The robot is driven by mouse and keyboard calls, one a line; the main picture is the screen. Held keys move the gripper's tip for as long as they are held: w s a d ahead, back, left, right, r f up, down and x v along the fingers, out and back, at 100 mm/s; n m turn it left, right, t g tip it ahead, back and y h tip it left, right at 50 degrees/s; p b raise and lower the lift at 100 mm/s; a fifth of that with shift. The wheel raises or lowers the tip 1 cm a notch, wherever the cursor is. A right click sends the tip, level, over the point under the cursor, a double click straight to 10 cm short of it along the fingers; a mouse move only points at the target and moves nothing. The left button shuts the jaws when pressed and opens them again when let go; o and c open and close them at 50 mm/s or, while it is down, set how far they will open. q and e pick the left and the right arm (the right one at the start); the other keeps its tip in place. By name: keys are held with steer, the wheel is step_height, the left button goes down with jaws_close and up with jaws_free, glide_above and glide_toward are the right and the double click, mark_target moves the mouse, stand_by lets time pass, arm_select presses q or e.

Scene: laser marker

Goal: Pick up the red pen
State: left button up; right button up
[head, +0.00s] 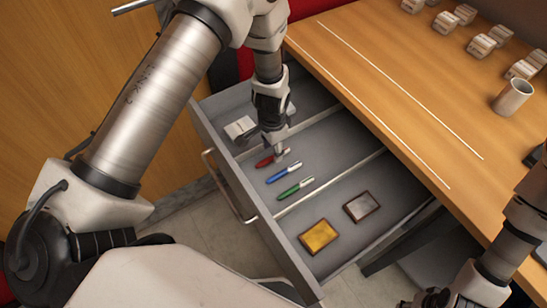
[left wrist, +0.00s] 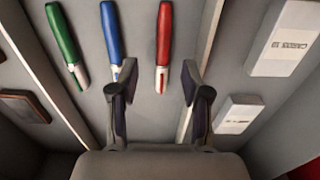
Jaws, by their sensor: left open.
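The red pen (head: 268,160) lies on the floor of the open grey drawer, the rearmost-left of three pens in one compartment. My left gripper (head: 278,151) is open and points down right over it, its tips close to the pen's silver end. Nothing is held. The blue pen (head: 284,172) and the green pen (head: 295,188) lie beside it. My right gripper is not in view.
Drawer dividers (head: 330,184) run on either side of the pens. White boxes (left wrist: 239,115) lie in the compartment beyond one divider, and a yellow block (head: 318,237) and a brown-framed block (head: 361,207) beyond the other. The wooden desk (head: 400,110) holds a cup (head: 512,97) and several small boxes.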

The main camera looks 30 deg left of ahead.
mark_target(272, 156)
arm_select(q)
steer(key=f, duration=0.3)
steer(key=shift+w+a+f, duration=0.15)
steer(key=shift+w+f, duration=0.05)
steer(key=shift+f, duration=0.2)
jaws_close()
steer(key=shift+r, duration=0.1)
